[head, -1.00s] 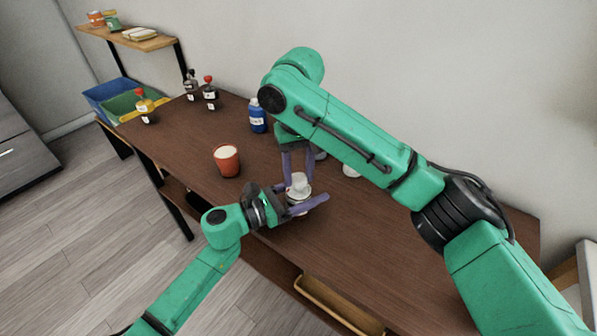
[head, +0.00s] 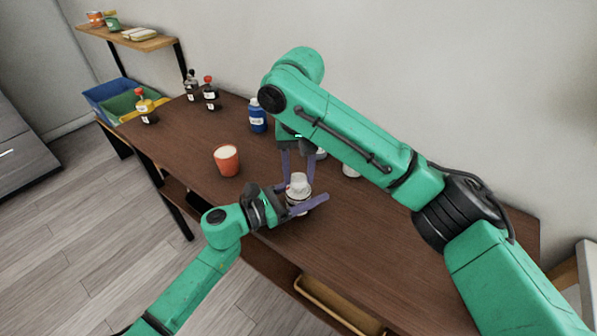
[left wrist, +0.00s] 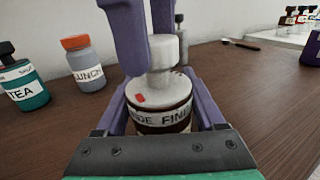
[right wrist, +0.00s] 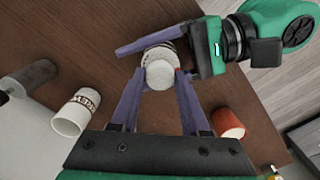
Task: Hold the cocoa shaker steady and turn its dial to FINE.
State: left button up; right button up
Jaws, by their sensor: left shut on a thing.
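The cocoa shaker (head: 298,192) stands upright on the brown table with a white knobbed top. In the left wrist view its band (left wrist: 162,116) reads "...DE FINE", cut off at the side. A red mark (left wrist: 140,97) on the white top sits above the "DE" letters, left of "FINE". My left gripper (head: 308,204) is shut around the shaker's body from the side. My right gripper (right wrist: 160,78) points down from above, its open fingers on either side of the white knob (right wrist: 161,74). A gap shows beside the knob in the left wrist view.
An orange cup (head: 227,160) stands left of the shaker. A blue bottle (head: 257,116) stands behind it. A teal TEA jar (left wrist: 22,82) and grey orange-lidded jar (left wrist: 83,62) show in the left wrist view. Sauce bottles (head: 211,95) and bins (head: 112,98) are far left.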

aim_at(299, 177)
jog(key=o, duration=0.3)
notch_tip(299, 177, up, 12)
dwell(0.3)
pick_arm(q)
jog(key=o, duration=1.5)
jog(key=shift+c, duration=0.2)
